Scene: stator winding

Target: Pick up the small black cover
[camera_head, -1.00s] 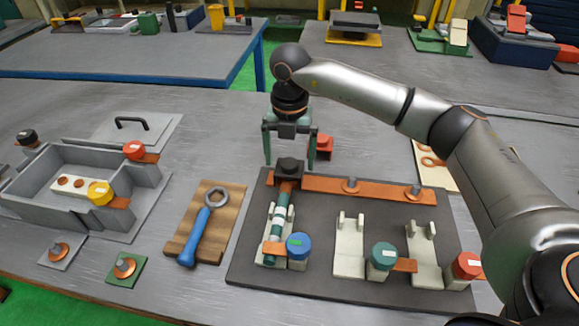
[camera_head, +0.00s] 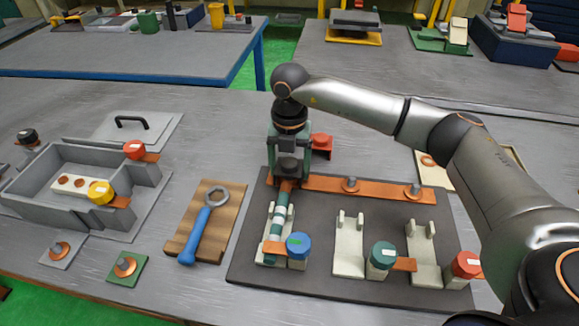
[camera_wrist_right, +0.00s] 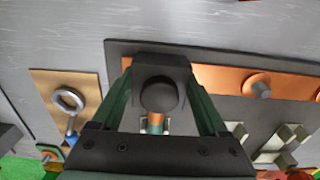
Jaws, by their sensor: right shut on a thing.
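The small black cover (camera_head: 288,166) is at the far left corner of the dark board, at the far end of the orange bar. In the right wrist view the cover (camera_wrist_right: 160,92) shows as a dark block with a round knob between the fingers. My right gripper (camera_head: 288,158) points down over it, with its green fingers closed in on both sides of the cover. Whether the cover is lifted at all cannot be told. My left gripper is not in view.
A teal and white rod (camera_head: 279,222) lies in a white holder just in front of the cover. A red-capped piece (camera_head: 321,142) stands close behind to the right. A blue wrench (camera_head: 203,226) lies on a wooden board to the left. A grey tray (camera_head: 150,196) stands farther left.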

